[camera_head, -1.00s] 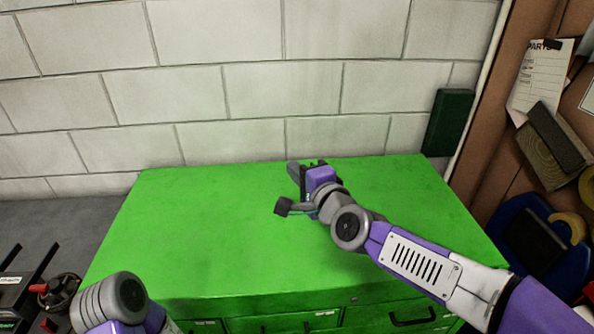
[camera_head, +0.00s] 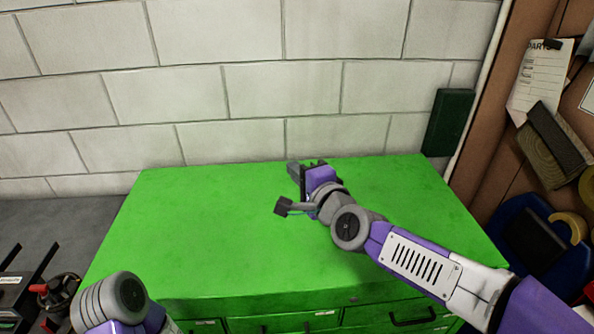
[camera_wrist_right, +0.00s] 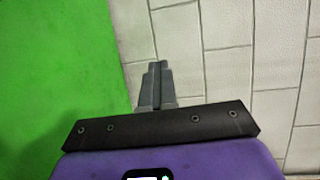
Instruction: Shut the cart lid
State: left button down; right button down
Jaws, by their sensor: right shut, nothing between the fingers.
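The green tool cart stands against the wall. Its lid (camera_head: 220,240) is a flat green top lying down over the drawers, and it looks level with the cart body. My right gripper (camera_head: 292,168) is over the rear middle of the lid, near its back edge. In the right wrist view my right gripper (camera_wrist_right: 157,68) is shut with nothing between its fingers, the green lid to its left and the wall to its right. Whether it touches the lid cannot be told. My left arm shows at the lower left; its gripper is out of view.
A white block wall (camera_head: 250,95) rises behind the cart. A dark green box (camera_head: 449,122) is on the wall at the right. A brown board (camera_head: 540,60) with papers stands at the right. Black and red equipment (camera_head: 58,292) lies at the lower left.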

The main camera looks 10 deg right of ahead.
jog(key=c, duration=1.4)
grip_release()
jog(key=shift+c, duration=0.2)
jog(key=f+b+v, duration=0.1)
jog(key=b+v, duration=0.3)
jog(key=v, duration=0.3)
jog(key=shift+s+r, duration=0.25)
jog(key=shift+r, duration=0.25)
jog(key=shift+d, duration=0.1)
